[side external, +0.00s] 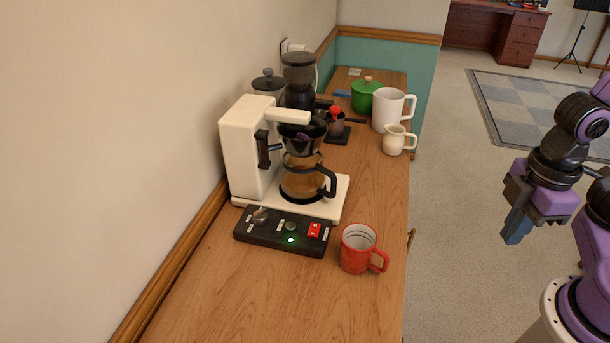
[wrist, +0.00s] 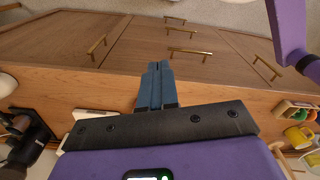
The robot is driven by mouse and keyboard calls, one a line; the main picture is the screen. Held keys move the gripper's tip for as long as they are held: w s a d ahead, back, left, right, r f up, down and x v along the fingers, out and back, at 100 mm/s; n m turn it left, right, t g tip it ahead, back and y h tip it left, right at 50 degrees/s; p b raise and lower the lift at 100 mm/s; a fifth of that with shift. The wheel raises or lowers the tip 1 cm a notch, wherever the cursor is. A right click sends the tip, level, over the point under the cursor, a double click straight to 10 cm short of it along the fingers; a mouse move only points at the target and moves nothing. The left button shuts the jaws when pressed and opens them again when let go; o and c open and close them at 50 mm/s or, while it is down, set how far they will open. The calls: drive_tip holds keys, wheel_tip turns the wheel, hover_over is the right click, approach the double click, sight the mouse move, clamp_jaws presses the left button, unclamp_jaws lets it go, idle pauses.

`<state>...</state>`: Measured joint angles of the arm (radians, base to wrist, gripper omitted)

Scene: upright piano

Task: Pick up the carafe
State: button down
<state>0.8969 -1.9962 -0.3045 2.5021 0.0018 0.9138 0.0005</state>
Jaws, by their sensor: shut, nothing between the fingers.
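The carafe (side external: 302,178) is glass with a black handle. It stands upright on the warming plate of the white coffee maker (side external: 241,150), under the black filter basket, and its handle points to the right. My gripper (side external: 513,236) hangs in the air to the right of the counter, well apart from the carafe, with its fingers pointing down. In the wrist view my gripper's blue fingers (wrist: 156,86) are together with nothing between them, in front of cabinet doors. I cannot make out the carafe clearly in the wrist view.
On the wooden counter (side external: 205,295), a red mug (side external: 357,249) stands in front of the coffee maker, right of its black control panel (side external: 284,231). A cream pitcher (side external: 395,140), white jug (side external: 388,109), green pot (side external: 366,95) and grinder (side external: 299,80) stand behind. The counter's near end is clear.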

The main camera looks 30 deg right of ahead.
drive_tip(key=c, duration=1)
unclamp_jaws()
drive_tip(key=shift+c, duration=0.2)
drive_tip(key=w+a+f+n+t+h, duration=0.25)
drive_tip(key=w+a+n+h, duration=0.3)
drive_tip(key=w+a, duration=0.7)
drive_tip(key=w+a+f+n+t+h, duration=0.1)
drive_tip(key=w+a+n+t+h, duration=0.35)
drive_tip(key=w+a, duration=0.85)
drive_tip(key=g+h, duration=0.1)
drive_tip(key=h, duration=0.2)
approach(332, 189)
drive_tip(key=shift+n, duration=0.3)
drive_tip(key=x, duration=0.5)
drive_tip(key=shift+s+d+r, duration=0.1)
drive_tip(key=shift+d, duration=0.15)
drive_tip(key=shift+y, duration=0.3)
drive_tip(key=shift+x, duration=2.75)
